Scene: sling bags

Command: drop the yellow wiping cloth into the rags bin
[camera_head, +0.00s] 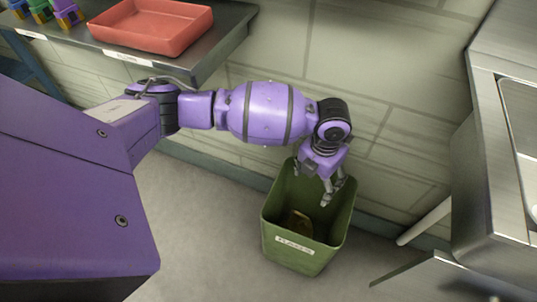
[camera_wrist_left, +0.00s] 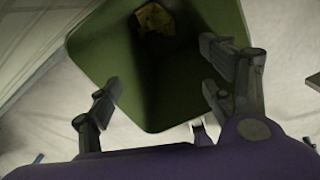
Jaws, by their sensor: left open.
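The green rags bin (camera_head: 295,258) stands on the floor against the tiled wall in the head view, with a white label on its front. The yellow wiping cloth (camera_head: 300,220) lies inside the bin, dim in the shade. The left wrist view shows the bin (camera_wrist_left: 100,50) from above with the yellow cloth (camera_wrist_left: 156,19) low inside it. My left gripper (camera_head: 334,192) is over the right back part of the bin's mouth, fingers pointing down. In the left wrist view its fingers (camera_wrist_left: 165,92) are spread apart with nothing between them. My right gripper is not in view.
A steel counter (camera_head: 490,190) stands at the right, with a pale leg (camera_head: 425,222) near the bin. Floor left of the bin is clear.

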